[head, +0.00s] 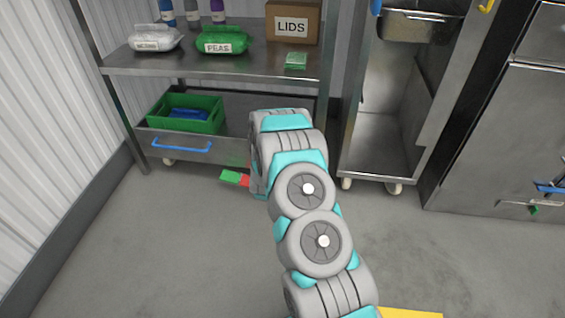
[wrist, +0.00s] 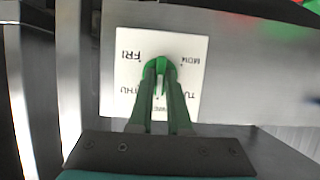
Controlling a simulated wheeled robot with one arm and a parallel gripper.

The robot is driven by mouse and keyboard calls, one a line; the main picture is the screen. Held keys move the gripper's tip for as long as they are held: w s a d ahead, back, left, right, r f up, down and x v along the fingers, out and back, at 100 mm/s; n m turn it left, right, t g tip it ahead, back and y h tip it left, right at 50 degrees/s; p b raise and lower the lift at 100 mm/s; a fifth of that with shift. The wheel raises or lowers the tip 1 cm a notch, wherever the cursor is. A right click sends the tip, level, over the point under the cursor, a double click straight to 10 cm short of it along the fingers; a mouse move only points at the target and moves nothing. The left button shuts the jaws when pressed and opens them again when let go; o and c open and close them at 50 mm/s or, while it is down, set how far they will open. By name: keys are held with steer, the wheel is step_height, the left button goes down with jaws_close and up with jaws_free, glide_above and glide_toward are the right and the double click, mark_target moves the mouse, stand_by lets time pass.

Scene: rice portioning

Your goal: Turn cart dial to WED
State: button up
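The cart dial's white day plate (wrist: 121,40) shows in the wrist view on a grey metal face. Its lettering appears turned over: FRI is upper left, MON upper right, TUE right, THU left, and WED low, partly behind my fingers. My gripper (wrist: 160,66) has its two green fingers close together at the plate's middle, apparently shut on the dial knob there. The knob is mostly hidden by the fingers, so I cannot tell which day it points to. In the head view my arm covers the dial and the gripper at the cart's (head: 225,147) right front.
A green bin (head: 207,127) sits lower. A small green and red piece (head: 232,177) shows beside my arm. A steel cabinet (head: 375,150) stands right.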

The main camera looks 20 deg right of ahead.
steer(key=o, duration=0.4)
steer(key=shift+s, duration=0.1)
steer(key=v, duration=0.7)
steer(key=shift+s+a+r, duration=0.15)
steer(key=shift+s+a, duration=0.05)
stand_by(0.4)
